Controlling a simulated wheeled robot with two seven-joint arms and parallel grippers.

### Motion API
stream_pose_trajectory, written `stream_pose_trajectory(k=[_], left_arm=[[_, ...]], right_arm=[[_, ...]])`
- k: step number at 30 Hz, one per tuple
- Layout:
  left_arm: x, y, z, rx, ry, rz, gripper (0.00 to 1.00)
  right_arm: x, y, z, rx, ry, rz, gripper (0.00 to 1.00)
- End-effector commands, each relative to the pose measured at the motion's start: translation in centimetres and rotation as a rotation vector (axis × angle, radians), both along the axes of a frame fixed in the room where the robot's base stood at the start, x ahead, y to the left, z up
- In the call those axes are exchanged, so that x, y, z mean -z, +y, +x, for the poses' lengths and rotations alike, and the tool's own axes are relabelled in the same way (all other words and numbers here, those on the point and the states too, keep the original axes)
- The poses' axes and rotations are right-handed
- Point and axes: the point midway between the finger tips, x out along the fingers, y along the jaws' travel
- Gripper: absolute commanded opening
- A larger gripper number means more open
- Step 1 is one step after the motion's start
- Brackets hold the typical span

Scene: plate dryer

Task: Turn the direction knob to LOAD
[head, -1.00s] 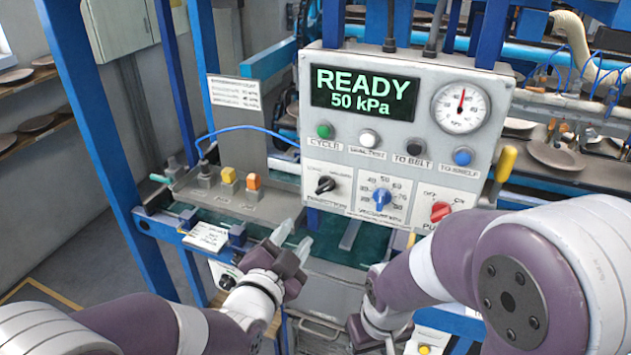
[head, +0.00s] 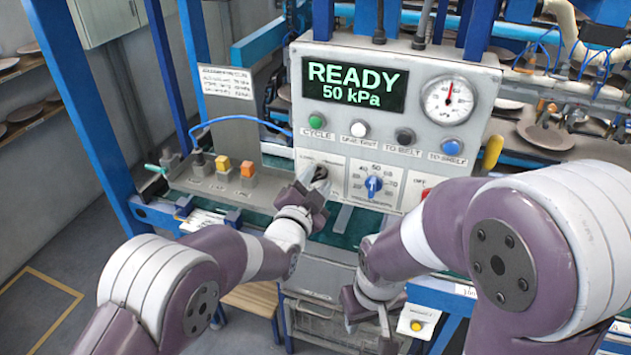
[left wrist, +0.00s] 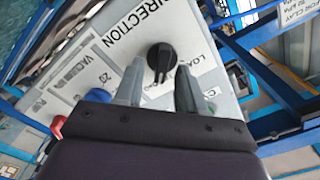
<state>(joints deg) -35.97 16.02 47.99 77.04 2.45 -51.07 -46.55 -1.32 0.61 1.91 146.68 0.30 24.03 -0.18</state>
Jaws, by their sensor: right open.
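The black direction knob (head: 321,172) sits on the grey control panel (head: 420,73), below the CYCLE button, partly hidden by my left gripper in the head view. In the left wrist view the knob (left wrist: 161,57) lies between and just beyond the fingertips, under the word DIRECTION, with a label starting LOA (left wrist: 200,58) to its right. I cannot tell which label it points to. My left gripper (head: 312,182) is open, one finger on each side of the knob; contact is not clear. My right gripper (head: 368,318) is open and empty, low in front of the bench.
The display (head: 354,87) reads READY, 50 kPa. A blue vacuum knob (head: 374,186) is right of the direction knob, and a red knob (head: 426,193) is partly behind my right arm.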

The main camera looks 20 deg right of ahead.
Motion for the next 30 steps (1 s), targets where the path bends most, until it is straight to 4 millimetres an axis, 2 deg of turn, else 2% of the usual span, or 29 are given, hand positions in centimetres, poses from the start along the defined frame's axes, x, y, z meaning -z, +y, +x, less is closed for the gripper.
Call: stream_pose_trajectory(k=[1, 3, 4, 11, 17, 30], left_arm=[[0.0, 0.0, 0.0, 0.0, 0.0, 0.0, 0.26], [0.0, 0.0, 0.0, 0.0, 0.0, 0.0, 0.04], [0.0, 0.0, 0.0, 0.0, 0.0, 0.0, 0.0], [0.1, 0.0, 0.0, -0.001, 0.004, -0.005, 0.0], [0.3, 0.1, 0.0, -0.001, 0.032, -0.049, 0.0], [0.6, 0.2, 0.1, -0.001, 0.231, -0.343, 0.0]], right_arm=[[0.0, 0.0, 0.0, 0.0, 0.0, 0.0, 0.43], [0.0, 0.0, 0.0, 0.0, 0.0, 0.0, 0.43], [0.0, 0.0, 0.0, 0.0, 0.0, 0.0, 0.43], [0.1, 0.0, 0.0, 0.0, 0.0, 0.0, 0.43], [1.2, 0.0, 0.0, 0.0, 0.0, 0.0, 0.43], [6.3, 0.0, 0.0, 0.0, 0.0, 0.0, 0.43]])
